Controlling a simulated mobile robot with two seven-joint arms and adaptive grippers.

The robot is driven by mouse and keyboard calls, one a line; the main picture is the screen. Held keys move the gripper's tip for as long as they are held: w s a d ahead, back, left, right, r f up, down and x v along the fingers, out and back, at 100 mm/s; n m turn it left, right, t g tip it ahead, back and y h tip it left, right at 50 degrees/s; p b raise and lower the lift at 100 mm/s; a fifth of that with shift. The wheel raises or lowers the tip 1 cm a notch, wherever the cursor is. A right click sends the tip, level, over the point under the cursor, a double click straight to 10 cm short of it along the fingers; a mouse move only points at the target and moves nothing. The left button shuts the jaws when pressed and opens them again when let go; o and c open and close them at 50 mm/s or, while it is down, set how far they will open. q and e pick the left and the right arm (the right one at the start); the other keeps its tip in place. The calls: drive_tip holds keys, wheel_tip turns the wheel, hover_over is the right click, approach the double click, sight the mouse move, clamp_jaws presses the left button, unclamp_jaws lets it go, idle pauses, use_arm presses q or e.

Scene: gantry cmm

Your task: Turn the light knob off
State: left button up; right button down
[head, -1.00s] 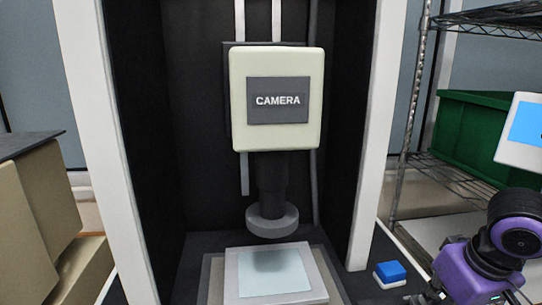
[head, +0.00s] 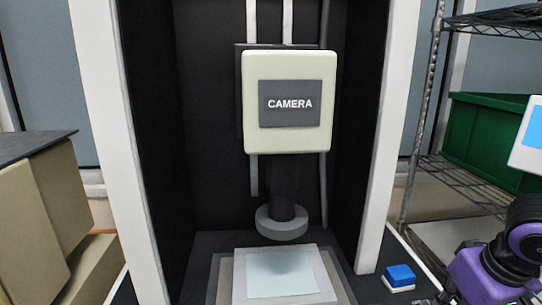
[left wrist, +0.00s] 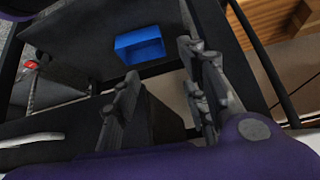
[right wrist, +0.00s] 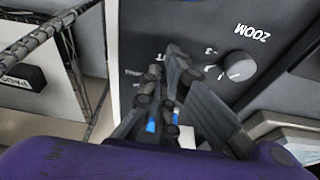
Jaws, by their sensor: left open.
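The right wrist view shows a round grey knob (right wrist: 238,66) on a dark panel (right wrist: 205,25), beside the upside-down word ZOOM. Other lettering on the panel is partly covered by my fingers. I cannot make out a light knob; it may be behind them. My right gripper (right wrist: 166,68) is over the panel, left of the ZOOM knob and apart from it. Its fingertips are close together, and whether they grip anything is unclear. My left gripper (left wrist: 158,75) is open and empty, away from the panel.
In the head view, a camera unit (head: 290,102) hangs over a flat stage (head: 282,292) inside a white-framed cabinet. A blue button (head: 399,275) is at the cabinet's right front. A wire shelf with a green bin (head: 492,140) stands right; boxes (head: 38,215) stand left. A blue bin (left wrist: 140,46) shows in the left wrist view.

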drive_tip(key=shift+s+d+f, duration=0.2)
drive_tip(key=shift+s+f, duration=0.05)
drive_tip(key=shift+s, duration=0.2)
drive_tip(key=shift+r, duration=0.2)
use_arm(q)
drive_tip(key=r+p, duration=0.1)
drive_tip(key=w+r, duration=0.1)
drive_tip(key=r+p, duration=0.1)
drive_tip(key=shift+w+r+p, duration=0.1)
drive_tip(key=shift+w+p, duration=0.25)
use_arm(e)
wheel_tip(320, 180, up, 6)
drive_tip(key=shift+w+f, duration=0.1)
drive_tip(key=shift+f, duration=0.1)
